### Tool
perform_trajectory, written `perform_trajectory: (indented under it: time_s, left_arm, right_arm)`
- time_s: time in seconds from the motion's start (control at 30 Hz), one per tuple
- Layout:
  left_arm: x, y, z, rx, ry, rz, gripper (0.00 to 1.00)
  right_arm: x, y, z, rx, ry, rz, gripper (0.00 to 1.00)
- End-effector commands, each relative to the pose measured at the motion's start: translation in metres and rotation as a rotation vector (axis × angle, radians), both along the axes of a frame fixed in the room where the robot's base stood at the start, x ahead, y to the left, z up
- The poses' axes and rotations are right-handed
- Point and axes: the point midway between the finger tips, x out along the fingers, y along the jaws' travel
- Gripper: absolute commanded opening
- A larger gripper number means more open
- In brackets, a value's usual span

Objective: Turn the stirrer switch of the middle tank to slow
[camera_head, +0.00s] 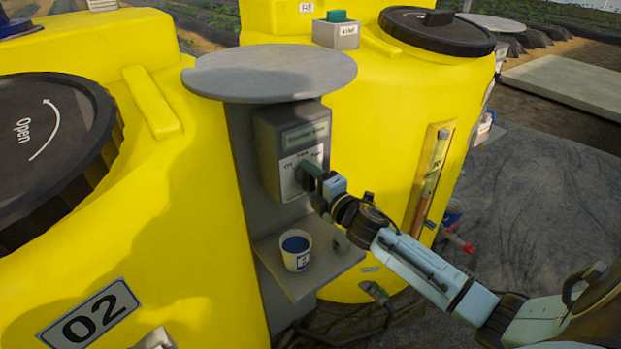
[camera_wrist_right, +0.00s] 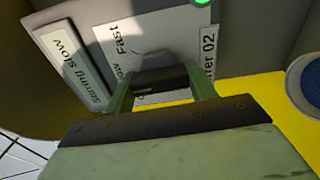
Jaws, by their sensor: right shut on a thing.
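The stirrer switch box (camera_head: 285,150) is grey and mounted on a grey panel between two yellow tanks, under a round grey top. Its display strip (camera_wrist_right: 70,62) reads "stirring slow" in the right wrist view. The white dial plate (camera_wrist_right: 125,38) shows "Fast", a partly hidden word ending in "ow", and a label ending in "er 02". My right gripper (camera_head: 310,181) is at the front of the plate, shut on the switch knob (camera_wrist_right: 152,62). The fingers largely hide the knob, so its pointing direction is unclear. My left gripper is out of view.
A green light (camera_wrist_right: 202,2) shows at the wrist view's top edge. A white cup with blue contents (camera_head: 296,262) stands on the shelf (camera_head: 330,272) below the box. The tank marked 02 (camera_head: 180,240) is at left; another yellow tank (camera_head: 375,110) is at right.

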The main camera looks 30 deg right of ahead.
Motion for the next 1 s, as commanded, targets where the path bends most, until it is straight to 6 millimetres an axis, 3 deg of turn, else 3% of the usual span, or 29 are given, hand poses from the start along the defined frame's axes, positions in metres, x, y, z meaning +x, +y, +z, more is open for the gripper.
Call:
perform_trajectory:
  time_s: [0.57, 0.6, 0.73, 1.0]
  left_arm:
    - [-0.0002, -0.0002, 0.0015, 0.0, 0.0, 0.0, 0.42]
    - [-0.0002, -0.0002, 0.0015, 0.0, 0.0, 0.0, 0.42]
    - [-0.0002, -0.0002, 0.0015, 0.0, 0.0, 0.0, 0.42]
    - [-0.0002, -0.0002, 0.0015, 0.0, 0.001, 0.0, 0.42]
  right_arm:
    - [0.0001, -0.0007, 0.0, 0.035, 0.003, -0.002, 0.33]
    - [0.0001, -0.0007, 0.0, 0.035, 0.003, -0.001, 0.59]
    - [0.0, -0.0006, 0.0, 0.035, 0.003, -0.001, 0.76]
    - [-0.0003, -0.0003, -0.0001, 0.034, 0.003, 0.0, 0.77]
